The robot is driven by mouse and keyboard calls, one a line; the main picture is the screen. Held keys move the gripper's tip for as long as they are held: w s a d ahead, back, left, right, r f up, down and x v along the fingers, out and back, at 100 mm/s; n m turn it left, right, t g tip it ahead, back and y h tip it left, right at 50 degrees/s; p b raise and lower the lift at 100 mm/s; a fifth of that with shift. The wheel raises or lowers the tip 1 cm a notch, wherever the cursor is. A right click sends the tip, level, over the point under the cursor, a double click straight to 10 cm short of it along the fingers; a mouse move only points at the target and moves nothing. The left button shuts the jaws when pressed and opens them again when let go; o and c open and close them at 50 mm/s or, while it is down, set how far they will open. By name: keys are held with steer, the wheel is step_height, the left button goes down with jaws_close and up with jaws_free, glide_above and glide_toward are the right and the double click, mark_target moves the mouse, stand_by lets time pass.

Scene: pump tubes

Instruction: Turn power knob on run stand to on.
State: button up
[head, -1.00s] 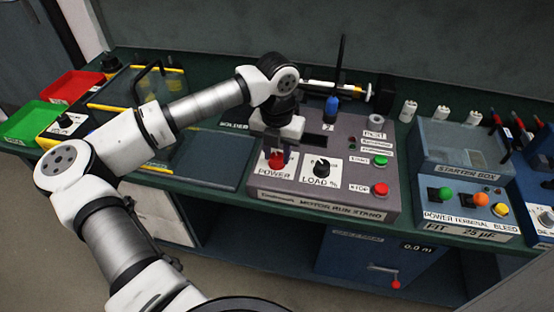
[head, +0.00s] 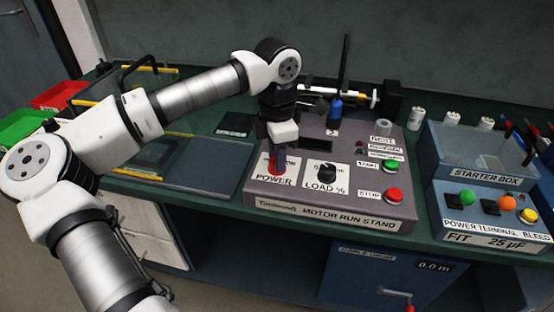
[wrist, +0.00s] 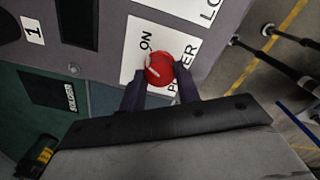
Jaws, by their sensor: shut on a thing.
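The motor run stand (head: 385,208) is a grey box on the bench with a sloped front panel. Its red power knob (wrist: 159,69) sits on a white label plate at the panel's left; the knob carries a pale pointer line, and "ON" is printed nearby in the wrist view. My gripper (wrist: 160,80) has its two dark fingers closed on either side of the red knob. In the head view my gripper (head: 278,163) comes down from above and hides most of the knob.
The black load knob (head: 326,173) stands just right of the power knob. Green start (head: 390,167) and red stop (head: 393,195) buttons lie further right. A blue-handled tool (head: 334,110) stands behind. The starter box (head: 490,180) is at right.

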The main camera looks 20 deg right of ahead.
steer(key=m+b, duration=0.1)
steer(key=m, duration=0.2)
steer(key=shift+m, duration=0.5)
steer(key=shift+r, duration=0.1)
steer(key=o, duration=1)
step_height(320, 180, up, 14)
steer(key=shift+f, duration=0.15)
